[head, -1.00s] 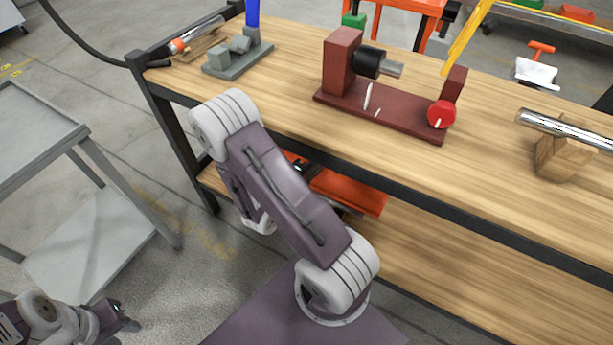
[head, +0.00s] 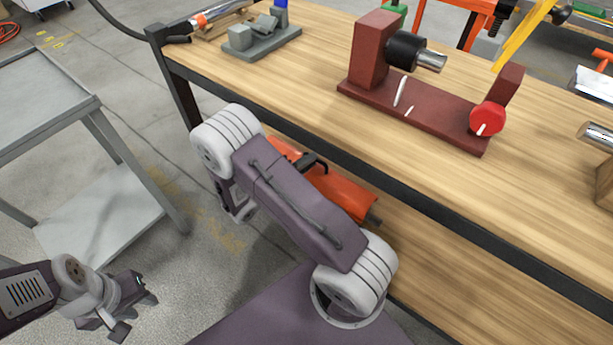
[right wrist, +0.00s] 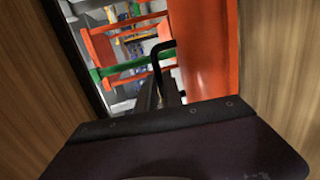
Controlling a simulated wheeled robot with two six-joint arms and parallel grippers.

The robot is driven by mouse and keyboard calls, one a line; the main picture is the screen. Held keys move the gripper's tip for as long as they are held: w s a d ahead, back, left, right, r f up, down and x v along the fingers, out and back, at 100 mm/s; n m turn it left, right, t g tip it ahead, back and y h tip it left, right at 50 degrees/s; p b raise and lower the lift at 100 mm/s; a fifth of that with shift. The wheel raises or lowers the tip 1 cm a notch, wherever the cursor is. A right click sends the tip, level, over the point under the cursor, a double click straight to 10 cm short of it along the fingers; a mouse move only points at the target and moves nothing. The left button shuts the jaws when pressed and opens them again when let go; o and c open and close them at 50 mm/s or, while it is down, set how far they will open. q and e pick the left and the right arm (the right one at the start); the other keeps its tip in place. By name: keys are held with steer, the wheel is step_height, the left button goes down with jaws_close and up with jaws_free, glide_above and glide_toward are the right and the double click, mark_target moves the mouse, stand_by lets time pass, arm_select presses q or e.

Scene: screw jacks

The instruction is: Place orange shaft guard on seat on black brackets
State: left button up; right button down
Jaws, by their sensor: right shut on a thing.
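The orange shaft guard (head: 342,193) is a long curved shell with a black handle (head: 312,160). It shows beside the bench's front edge, partly behind my right arm, and a dark stub shows at its right end. In the right wrist view the guard (right wrist: 203,50) runs along the right, and my right gripper (right wrist: 166,92) is shut on its black handle (right wrist: 157,58). My right fingers are hidden in the head view. My left gripper (head: 136,309) is open and empty at the lower left, far from the guard. I cannot make out the seat or its black brackets.
The wooden bench (head: 290,75) has a dark front rail and a lower shelf (head: 405,275). On top stand a maroon fixture (head: 425,115) with a red knob and a grey block fixture (head: 262,45). A grey cart (head: 45,95) stands left, with open floor between.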

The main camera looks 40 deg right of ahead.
steer(key=shift+w+a+f, duration=0.15)
steer(key=shift+w+a, duration=0.1)
steer(key=shift+w, duration=0.05)
step_height(320, 180, down, 4)
steer(key=b, duration=0.3)
steer(key=shift+f, duration=0.15)
steer(key=shift+r, duration=0.2)
steer(key=shift+f, duration=0.15)
steer(key=c, duration=1.5)
jaws_free()
